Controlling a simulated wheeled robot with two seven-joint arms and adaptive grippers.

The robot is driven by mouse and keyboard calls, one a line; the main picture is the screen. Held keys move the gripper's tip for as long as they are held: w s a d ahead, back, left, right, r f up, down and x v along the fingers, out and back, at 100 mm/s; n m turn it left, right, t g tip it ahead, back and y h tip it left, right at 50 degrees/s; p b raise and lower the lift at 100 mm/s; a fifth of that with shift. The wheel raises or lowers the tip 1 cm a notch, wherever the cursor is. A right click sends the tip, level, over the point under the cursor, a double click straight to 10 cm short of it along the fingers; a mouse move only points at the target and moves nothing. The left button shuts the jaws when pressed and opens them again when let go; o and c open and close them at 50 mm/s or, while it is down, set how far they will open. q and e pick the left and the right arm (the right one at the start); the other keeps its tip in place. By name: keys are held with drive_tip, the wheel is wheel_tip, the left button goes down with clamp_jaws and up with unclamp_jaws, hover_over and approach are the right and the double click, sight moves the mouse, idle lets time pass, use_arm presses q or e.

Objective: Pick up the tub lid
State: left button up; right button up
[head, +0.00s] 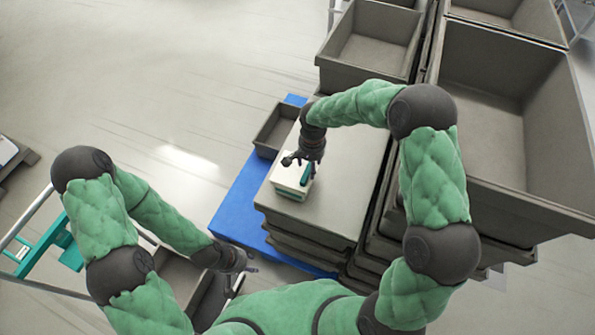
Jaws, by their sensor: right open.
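A small teal tub (287,193) stands near the front left corner of a pale flat surface on a stack of grey crates. A whitish lid-like top (285,177) shows on it; I take this for the tub lid. My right gripper (299,170) points down at the tub from above, open, with its dark fingers at the lid's far and right side. The fingers hide part of the lid, and I cannot tell whether they touch it. My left gripper (249,263) is low at the left, away from the tub, and its fingers are too small to read.
Large grey crates (500,85) stand to the right and behind. A small grey bin (275,130) sits behind the tub, on a blue base (236,205). A rail frame with teal parts (45,240) is at the left. Open floor (130,80) lies beyond.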

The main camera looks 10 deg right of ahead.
drive_tip(key=shift+f, duration=0.75)
clamp_jaws()
drive_tip(key=shift+r, duration=0.15)
